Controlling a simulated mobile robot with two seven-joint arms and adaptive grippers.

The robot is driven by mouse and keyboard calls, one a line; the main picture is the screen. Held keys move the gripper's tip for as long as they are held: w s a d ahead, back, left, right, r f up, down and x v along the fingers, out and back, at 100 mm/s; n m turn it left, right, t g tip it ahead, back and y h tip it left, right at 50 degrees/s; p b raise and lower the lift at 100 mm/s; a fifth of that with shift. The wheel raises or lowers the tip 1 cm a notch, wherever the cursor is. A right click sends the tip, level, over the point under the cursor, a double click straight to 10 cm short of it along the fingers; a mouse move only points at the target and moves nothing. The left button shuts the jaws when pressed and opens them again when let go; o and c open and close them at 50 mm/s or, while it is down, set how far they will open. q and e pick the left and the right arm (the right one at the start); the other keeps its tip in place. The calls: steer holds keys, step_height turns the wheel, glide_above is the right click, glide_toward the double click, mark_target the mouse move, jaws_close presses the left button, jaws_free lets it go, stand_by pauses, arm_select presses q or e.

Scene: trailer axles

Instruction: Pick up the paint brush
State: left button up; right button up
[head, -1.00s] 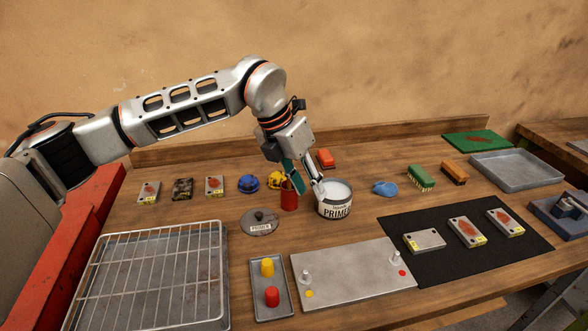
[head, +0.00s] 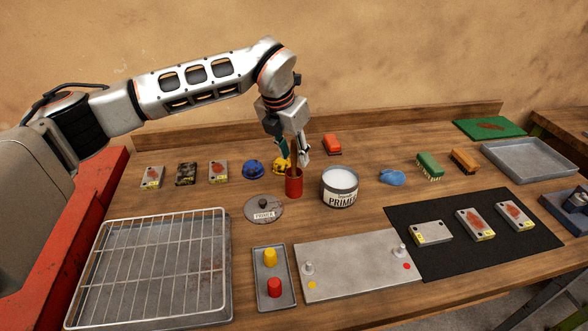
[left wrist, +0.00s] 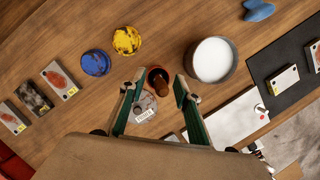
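The paint brush shows as a brown handle (left wrist: 160,84) standing in a red cup (head: 294,187); its lower part is hidden inside the cup. In the head view the handle is seen only partly, between my fingers. My left gripper (head: 295,156) is above the cup, pointing down, its green-padded fingers on either side of the handle. In the left wrist view my left gripper (left wrist: 154,86) is open, with a gap between each finger and the handle. My right gripper is not in view.
An open primer can (head: 340,188) stands close right of the cup, its lid (head: 263,209) in front. Blue (head: 253,169) and yellow (head: 282,165) round items lie left and behind.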

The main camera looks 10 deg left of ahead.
arm_select(q)
steer(key=shift+w+f, duration=0.1)
steer(key=shift+f, duration=0.15)
jaws_close()
steer(key=shift+r, duration=0.1)
